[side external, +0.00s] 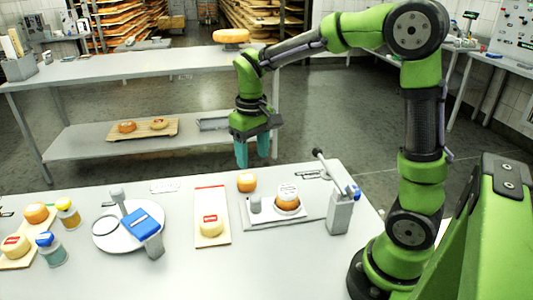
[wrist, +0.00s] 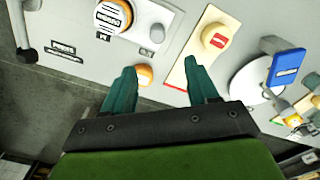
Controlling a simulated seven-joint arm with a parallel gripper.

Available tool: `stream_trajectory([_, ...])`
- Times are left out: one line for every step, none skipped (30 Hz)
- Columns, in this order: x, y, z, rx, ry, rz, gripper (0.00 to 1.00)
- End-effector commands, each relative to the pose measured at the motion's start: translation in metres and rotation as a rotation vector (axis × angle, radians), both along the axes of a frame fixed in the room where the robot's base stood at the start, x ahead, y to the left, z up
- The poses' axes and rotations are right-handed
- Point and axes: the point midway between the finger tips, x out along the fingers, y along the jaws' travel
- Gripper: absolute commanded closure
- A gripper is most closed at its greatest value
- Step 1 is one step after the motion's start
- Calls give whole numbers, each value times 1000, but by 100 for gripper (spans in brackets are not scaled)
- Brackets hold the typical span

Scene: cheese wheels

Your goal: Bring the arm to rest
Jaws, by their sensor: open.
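My gripper (side external: 253,153) hangs from the green arm above the far edge of the work table (side external: 180,260), with its teal fingers pointing down. In the wrist view my gripper (wrist: 162,90) shows its two fingers apart with nothing held between them. A small orange cheese (side external: 247,183) sits on the table below and near the gripper; it also shows between the fingers in the wrist view (wrist: 144,76), lower down on the table.
A board (side external: 205,195) carries a pale cheese (side external: 211,227). A grey plate (side external: 262,219) holds a labelled cheese (side external: 287,199). A post-like device (side external: 340,207) stands at right. A white disc (side external: 105,239) with a blue-topped tool (side external: 142,222) is at left. A steel bench (side external: 90,72) stands behind.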

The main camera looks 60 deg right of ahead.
Motion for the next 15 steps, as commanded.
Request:
stream_trajectory([0, 0, 5, -1, -3, 1, 41])
stream_trajectory([0, 0, 7, 0, -2, 1, 41])
stream_trajectory([0, 0, 9, 0, -1, 1, 41])
stream_trajectory([0, 0, 11, 0, -1, 1, 41])
stream_trajectory([0, 0, 12, 0, -2, 1, 41])
stream_trajectory([0, 0, 12, 0, -1, 1, 41])
stream_trajectory([0, 0, 12, 0, -1, 1, 41])
stream_trajectory([0, 0, 12, 0, -1, 1, 41])
stream_trajectory([0, 0, 12, 0, -1, 1, 41])
stream_trajectory([0, 0, 12, 0, -1, 0, 41])
stream_trajectory([0, 0, 12, 0, -1, 0, 41])
stream_trajectory([0, 0, 12, 0, -1, 0, 41])
stream_trajectory([0, 0, 12, 0, -1, 0, 41])
stream_trajectory([0, 0, 12, 0, -1, -1, 41])
stream_trajectory([1, 0, 12, -1, -4, -4, 41])
